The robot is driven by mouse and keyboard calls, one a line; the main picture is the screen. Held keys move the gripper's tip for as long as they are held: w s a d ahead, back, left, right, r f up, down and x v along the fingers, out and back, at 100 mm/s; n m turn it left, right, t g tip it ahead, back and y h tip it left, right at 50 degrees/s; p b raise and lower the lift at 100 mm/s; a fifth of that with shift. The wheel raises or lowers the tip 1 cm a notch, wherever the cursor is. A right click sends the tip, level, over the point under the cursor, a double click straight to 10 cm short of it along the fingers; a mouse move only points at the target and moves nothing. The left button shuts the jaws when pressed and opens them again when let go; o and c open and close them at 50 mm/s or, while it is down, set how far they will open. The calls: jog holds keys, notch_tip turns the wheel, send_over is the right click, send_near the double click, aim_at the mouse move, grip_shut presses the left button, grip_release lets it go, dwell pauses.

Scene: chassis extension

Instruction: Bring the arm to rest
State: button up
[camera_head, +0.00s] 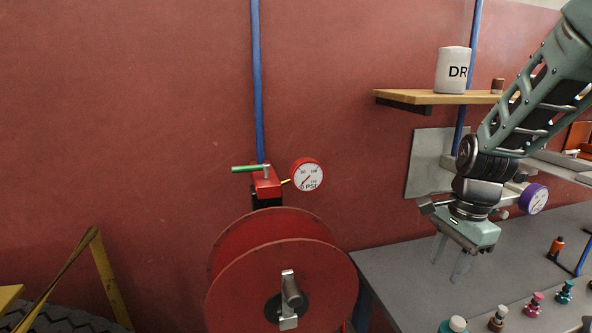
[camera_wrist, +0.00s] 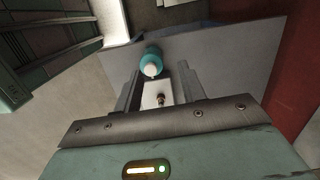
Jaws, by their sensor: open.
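My arm reaches in from the upper right of the head view. My gripper (camera_head: 450,265) points down above the grey worktop (camera_head: 400,281), with its two fingers apart and nothing held between them. In the wrist view my gripper (camera_wrist: 158,88) shows two parallel fingers with a gap. Through that gap and just beyond it I see a teal item with a white cap (camera_wrist: 152,62) and a small brownish piece (camera_wrist: 160,99) on a white patch. Both appear to be below the fingers, apart from them. The exact fingertip height above the worktop is hard to tell.
A red hose reel (camera_head: 245,275) stands left of the worktop. A wooden shelf (camera_head: 430,97) holding a white canister (camera_head: 453,70) is on the red wall. A purple gauge (camera_head: 534,198) is close beside my gripper. Several small knobbed fittings stand along the worktop's front.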

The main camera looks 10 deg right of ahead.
jog(key=s+a+n, duration=0.5)
jog(key=a+n, duration=0.4)
jog(key=a, duration=0.3)
jog(key=s+a+n+b, duration=0.1)
jog(key=s+a+n, duration=0.9)
jog(key=s+n, duration=0.3)
jog(key=n, duration=0.2)
jog(key=shift+s+a+n+h, duration=0.3)
jog(key=shift+s, duration=0.05)
jog(key=shift+w+f, duration=0.1)
